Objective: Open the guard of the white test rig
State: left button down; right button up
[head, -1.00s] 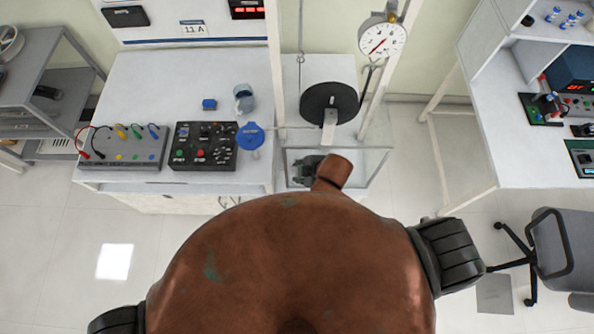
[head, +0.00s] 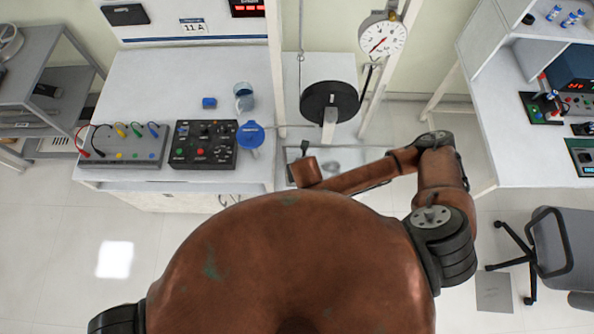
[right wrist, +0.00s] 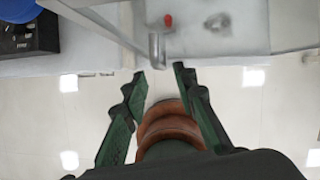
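The white test rig (head: 372,85) stands at the centre of the head view, with a black wheel and a dial gauge. Its clear guard (head: 345,157) is at the low front, partly covered by my right arm; whether it is shut or ajar I cannot tell. My right gripper is mostly hidden behind my wrist in the head view. In the right wrist view my right gripper (right wrist: 160,72) is open and empty. A short grey metal post (right wrist: 157,50) stands just beyond its fingertips, roughly in line with the gap. My left gripper is not in view.
A black control box (head: 204,145) and a blue round part (head: 250,136) are left of the rig. A grey box with leads (head: 123,147) stands farther left. A white bench (head: 500,120) and an office chair (head: 560,250) are at right. Floor lies between.

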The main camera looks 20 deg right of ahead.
jog(key=x, duration=0.6)
jog(key=shift+w+f, duration=0.15)
jog(key=shift+f, duration=0.25)
jog(key=shift+c, duration=0.4)
grip_shut()
